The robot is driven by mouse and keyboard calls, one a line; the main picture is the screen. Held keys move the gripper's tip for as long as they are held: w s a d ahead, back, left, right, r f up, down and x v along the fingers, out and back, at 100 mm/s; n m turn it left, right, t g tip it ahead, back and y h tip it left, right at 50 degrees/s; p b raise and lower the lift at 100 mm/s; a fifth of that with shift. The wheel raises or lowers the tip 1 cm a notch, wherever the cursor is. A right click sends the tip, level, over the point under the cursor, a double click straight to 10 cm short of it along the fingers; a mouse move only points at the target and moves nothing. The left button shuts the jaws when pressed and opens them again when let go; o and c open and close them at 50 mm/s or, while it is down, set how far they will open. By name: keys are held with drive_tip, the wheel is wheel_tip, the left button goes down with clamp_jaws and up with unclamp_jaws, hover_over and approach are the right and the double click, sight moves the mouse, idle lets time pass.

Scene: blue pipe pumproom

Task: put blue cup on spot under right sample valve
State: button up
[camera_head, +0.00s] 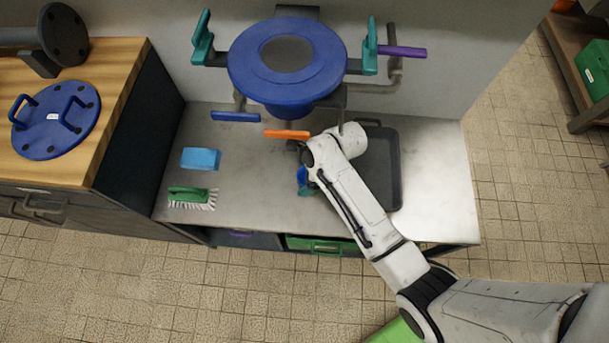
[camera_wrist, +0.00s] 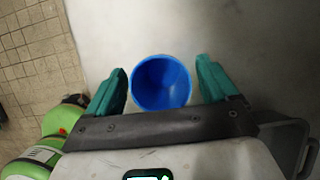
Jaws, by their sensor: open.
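The blue cup (camera_wrist: 160,83) stands between the two teal fingers of my gripper (camera_wrist: 162,88) in the wrist view, with its open rim facing the camera. A gap shows on each side of the cup, so the fingers are apart and not closed on it. In the head view the cup (camera_head: 301,174) is mostly hidden by my white arm, on the metal bench. Above it hang an orange handle (camera_head: 287,133) and a blue handle (camera_head: 235,116) below the blue vessel (camera_head: 287,60). A purple handle (camera_head: 402,51) is at the right. No marked spot is clearly visible.
A dark tray (camera_head: 383,170) lies on the bench (camera_head: 436,190) right of my arm. A light-blue sponge (camera_head: 200,158) and a green brush (camera_head: 192,198) lie on the left. The bench between them and the cup is clear. A wooden-topped cabinet (camera_head: 115,70) adjoins at left.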

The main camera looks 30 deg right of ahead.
drive_tip(key=s+d, duration=0.2)
drive_tip(key=d, duration=0.1)
drive_tip(key=s+d+r, duration=0.1)
drive_tip(key=s+d, duration=0.2)
drive_tip(key=d, duration=0.1)
drive_tip(key=s+d, duration=0.2)
drive_tip(key=d, duration=0.1)
drive_tip(key=shift+s+d+r, duration=0.15)
drive_tip(key=shift+s+r+n, duration=0.2)
drive_tip(key=shift+s+n, duration=0.35)
drive_tip(key=shift+n, duration=0.35)
drive_tip(key=s+r+n+g+h, duration=0.1)
drive_tip(key=s+r+n+h, duration=0.1)
drive_tip(key=s+r+n, duration=0.2)
drive_tip(key=s+a+n, duration=0.1)
drive_tip(key=s+n, duration=0.2)
drive_tip(key=n, duration=0.5)
drive_tip(key=shift+r, duration=0.2)
drive_tip(key=shift+o, duration=0.2)
drive_tip(key=s+a+r+n+h, duration=0.1)
drive_tip(key=s+r+n, duration=0.4)
drive_tip(key=n, duration=0.6)
drive_tip(key=shift+s+g+h, duration=0.3)
drive_tip(key=shift+s+h, duration=0.1)
drive_tip(key=shift+s, duration=0.2)
drive_tip(key=shift+r, duration=0.1)
drive_tip(key=shift+w, duration=0.1)
